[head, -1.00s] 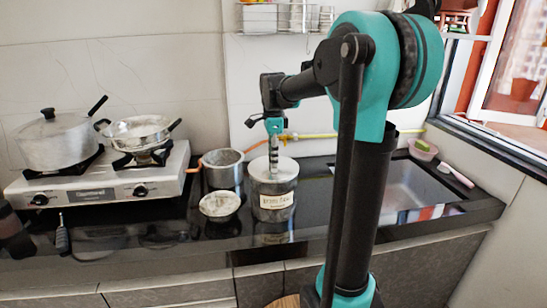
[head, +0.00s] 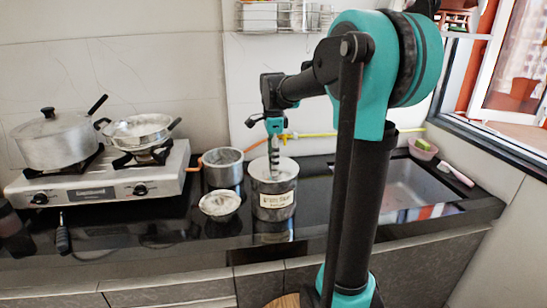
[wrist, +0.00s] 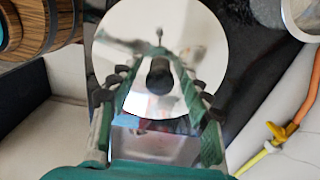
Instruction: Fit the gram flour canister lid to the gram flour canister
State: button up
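The gram flour canister (head: 273,205) is a grey metal cylinder with a pale label, upright on the dark counter. The lid (wrist: 135,35) is a shiny round disc with a black knob in the wrist view. In the head view it shows at the canister's top, where my gripper (head: 274,160) points straight down. Whether it sits fully seated or slightly sunk or tilted I cannot tell. In the wrist view my gripper (wrist: 160,85) has its fingers apart on either side of the knob, with gaps visible. The canister body is hidden under the lid there.
A grey pot (head: 222,170) and a small bowl (head: 220,205) stand just left of the canister. A stove (head: 105,182) with a lidded pot (head: 55,142) and a pan (head: 140,131) is farther left. The sink (head: 415,185) lies to the right.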

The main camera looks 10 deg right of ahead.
notch_tip(320, 180, up, 12)
dwell(0.7)
jog(key=shift+s, duration=0.15)
